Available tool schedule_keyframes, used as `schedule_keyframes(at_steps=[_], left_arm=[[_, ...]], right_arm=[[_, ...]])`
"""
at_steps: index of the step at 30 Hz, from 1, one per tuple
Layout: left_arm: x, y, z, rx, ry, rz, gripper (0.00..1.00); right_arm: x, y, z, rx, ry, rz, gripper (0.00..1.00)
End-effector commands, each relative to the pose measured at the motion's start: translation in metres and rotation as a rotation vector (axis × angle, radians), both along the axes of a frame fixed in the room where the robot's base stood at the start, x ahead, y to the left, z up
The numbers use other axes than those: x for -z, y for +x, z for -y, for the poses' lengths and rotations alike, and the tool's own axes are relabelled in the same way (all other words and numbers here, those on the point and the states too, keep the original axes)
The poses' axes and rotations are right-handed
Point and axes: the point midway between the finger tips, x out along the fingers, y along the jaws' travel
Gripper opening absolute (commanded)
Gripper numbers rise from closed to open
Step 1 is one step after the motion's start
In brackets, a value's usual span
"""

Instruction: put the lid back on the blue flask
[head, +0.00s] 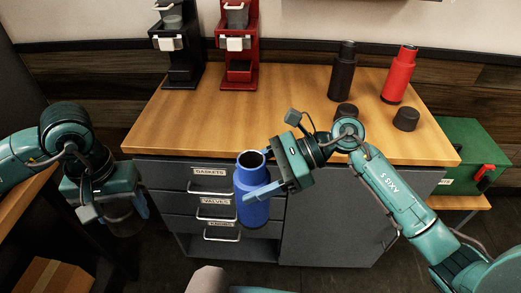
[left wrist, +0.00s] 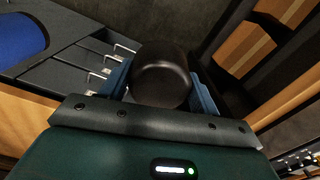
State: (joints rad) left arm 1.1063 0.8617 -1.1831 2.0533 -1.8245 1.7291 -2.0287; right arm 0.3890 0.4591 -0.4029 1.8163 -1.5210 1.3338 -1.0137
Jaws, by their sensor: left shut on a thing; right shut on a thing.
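The blue flask (head: 252,205) is upright in front of the drawers, with its open mouth facing up and no lid on it. My right gripper (head: 268,178) is shut on its upper body, coming from the right. My left gripper (head: 117,210) is lower left of the flask, apart from it, pointing down. In the left wrist view a round black lid (left wrist: 162,75) sits between the blue fingers, which are shut on it. In the head view the lid is mostly dark and hard to make out below the left gripper. The blue flask also shows at the left wrist view's upper left (left wrist: 20,37).
A black flask (head: 342,72) and a red flask (head: 399,75) stand on the wooden counter (head: 220,120), near two dark lids (head: 406,119) (head: 346,111). Black (head: 182,60) and red (head: 238,60) brewers stand at the back. A green case (head: 465,150) is right. Drawers (head: 210,186) are below.

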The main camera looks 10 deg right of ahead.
Motion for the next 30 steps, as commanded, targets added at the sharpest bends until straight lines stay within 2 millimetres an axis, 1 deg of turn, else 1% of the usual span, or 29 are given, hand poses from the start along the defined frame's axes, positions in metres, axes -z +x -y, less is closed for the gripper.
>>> schedule_keyframes(at_steps=[2,5,9,12,15,19,30], left_arm=[[0.0,0.0,0.0,0.0,0.0,0.0,0.39],[0.0,0.0,0.0,0.0,0.0,0.0,0.39],[0.0,0.0,0.0,0.0,0.0,0.0,0.39],[0.0,0.0,0.0,0.0,0.0,0.0,0.39],[0.0,0.0,0.0,0.0,0.0,0.0,0.39],[0.0,0.0,0.0,0.0,0.0,0.0,0.39],[0.0,0.0,0.0,-0.001,0.0,0.0,0.39]], right_arm=[[-0.005,-0.002,0.012,0.073,0.006,0.001,0.13],[-0.01,-0.003,0.038,0.216,0.005,-0.001,0.13],[-0.014,-0.009,0.083,0.427,0.003,-0.004,0.13],[-0.015,-0.014,0.111,0.547,0.0,-0.002,0.13],[-0.016,-0.017,0.129,0.627,0.002,-0.002,0.13],[-0.017,-0.02,0.138,0.666,0.002,0.0,0.13],[-0.017,-0.019,0.138,0.664,0.002,0.001,0.13]])
